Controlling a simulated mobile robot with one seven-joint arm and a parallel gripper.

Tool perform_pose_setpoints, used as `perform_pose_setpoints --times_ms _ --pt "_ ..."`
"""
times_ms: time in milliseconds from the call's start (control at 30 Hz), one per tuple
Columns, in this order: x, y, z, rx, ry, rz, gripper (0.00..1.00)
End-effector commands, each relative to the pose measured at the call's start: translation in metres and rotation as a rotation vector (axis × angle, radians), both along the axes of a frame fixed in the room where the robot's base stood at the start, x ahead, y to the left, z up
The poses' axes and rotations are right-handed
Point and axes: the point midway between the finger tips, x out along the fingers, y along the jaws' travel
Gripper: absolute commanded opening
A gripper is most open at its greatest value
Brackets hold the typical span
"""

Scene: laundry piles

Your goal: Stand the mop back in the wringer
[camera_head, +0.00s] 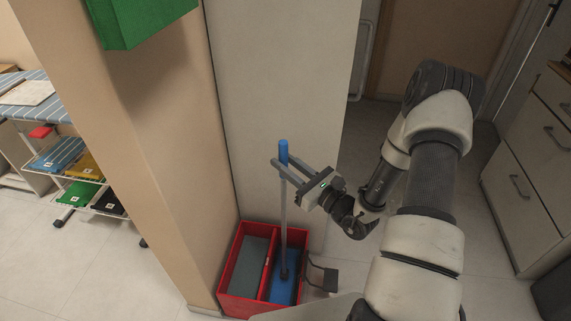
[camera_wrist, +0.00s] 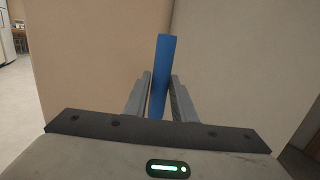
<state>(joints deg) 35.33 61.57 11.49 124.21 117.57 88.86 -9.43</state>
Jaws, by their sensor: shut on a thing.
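The mop has a grey pole with a blue top grip (camera_head: 284,152) and a blue head (camera_head: 284,290). It stands close to upright, and its head shows inside the right compartment of the red wringer bucket (camera_head: 233,270). I cannot tell whether the head rests on the bottom. My gripper (camera_head: 279,166) is shut on the mop just at its blue grip. In the wrist view the blue grip (camera_wrist: 161,75) rises between the two fingers (camera_wrist: 160,92). The bucket's left compartment shows a grey inside.
The bucket stands on the floor against a wall corner (camera_head: 180,150). A black pedal-like bracket (camera_head: 323,277) sticks out on its right. A trolley with coloured folded cloths (camera_head: 82,165) is at left, drawers (camera_head: 535,170) at right. A green box (camera_head: 140,20) hangs above.

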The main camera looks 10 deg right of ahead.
Motion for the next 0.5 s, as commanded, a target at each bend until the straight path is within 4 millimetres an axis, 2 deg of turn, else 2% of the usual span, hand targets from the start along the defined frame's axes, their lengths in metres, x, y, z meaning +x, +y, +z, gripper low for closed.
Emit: perform_pose_setpoints --times_ms 233,267,300,367,500 --pt "0.0002 0.0001 -0.0027 0.002 -0.003 0.0 0.0" --pt "0.0 0.0 -0.0029 0.001 0.001 0.0 0.27" --pt "-0.0001 0.0 -0.0024 0.001 0.001 0.0 0.34" --pt "-0.0001 0.0 -0.0025 0.001 0.001 0.0 0.42" --pt "-0.0001 0.0 -0.0025 0.001 0.001 0.0 0.42"
